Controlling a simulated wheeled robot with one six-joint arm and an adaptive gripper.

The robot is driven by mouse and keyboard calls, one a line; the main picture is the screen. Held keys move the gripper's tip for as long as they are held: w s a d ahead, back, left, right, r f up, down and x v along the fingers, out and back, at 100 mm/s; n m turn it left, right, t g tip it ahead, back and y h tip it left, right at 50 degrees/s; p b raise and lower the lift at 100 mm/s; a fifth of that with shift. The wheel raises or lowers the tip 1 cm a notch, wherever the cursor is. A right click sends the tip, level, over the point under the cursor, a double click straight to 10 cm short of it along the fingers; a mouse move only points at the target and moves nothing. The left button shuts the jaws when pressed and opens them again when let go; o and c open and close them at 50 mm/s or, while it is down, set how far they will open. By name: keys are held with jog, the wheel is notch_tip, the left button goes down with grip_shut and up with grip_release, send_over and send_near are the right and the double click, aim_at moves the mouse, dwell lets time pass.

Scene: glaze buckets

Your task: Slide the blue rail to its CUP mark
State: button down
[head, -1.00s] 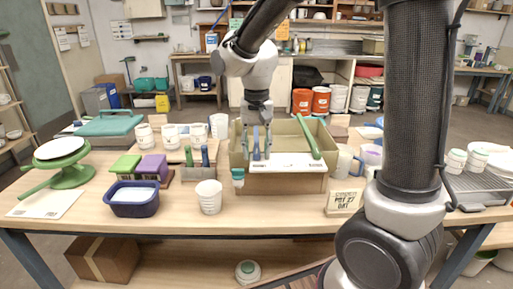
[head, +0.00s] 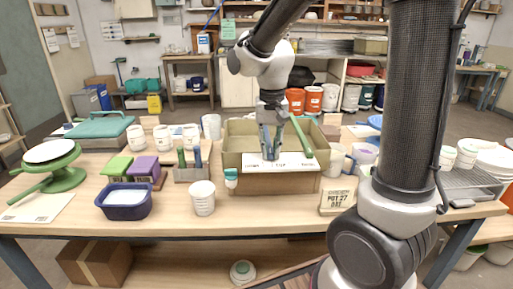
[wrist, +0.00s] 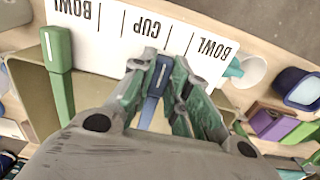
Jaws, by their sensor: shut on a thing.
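The blue rail (head: 268,149) stands at the front of an open tan box (head: 243,140), with my gripper (head: 269,140) around its end. In the wrist view, my gripper (wrist: 158,95) is shut on the blue rail (wrist: 155,80), which shows between the fingers. The white scale strip (head: 281,164) on the box front carries the labels BOWL, CUP and BOWL, upside down in the wrist view. The CUP mark (wrist: 147,27) is just left of the rail's end there; the rail's end points near a tick beside it. A green rail (head: 300,137) lies across the box to the right.
A white cup (head: 202,198) and a blue tub (head: 124,201) stand left of the box. A holder (head: 191,173) with green and blue tools is nearby. A sign (head: 337,199) and a mug (head: 335,160) are on the right.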

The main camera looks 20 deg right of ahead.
jog(key=shift+d, duration=0.1)
jog(key=c, duration=1.4)
grip_release()
jog(key=shift+o, duration=0.2)
jog(key=shift+r, duration=0.15)
notch_tip(320, 180, up, 12)
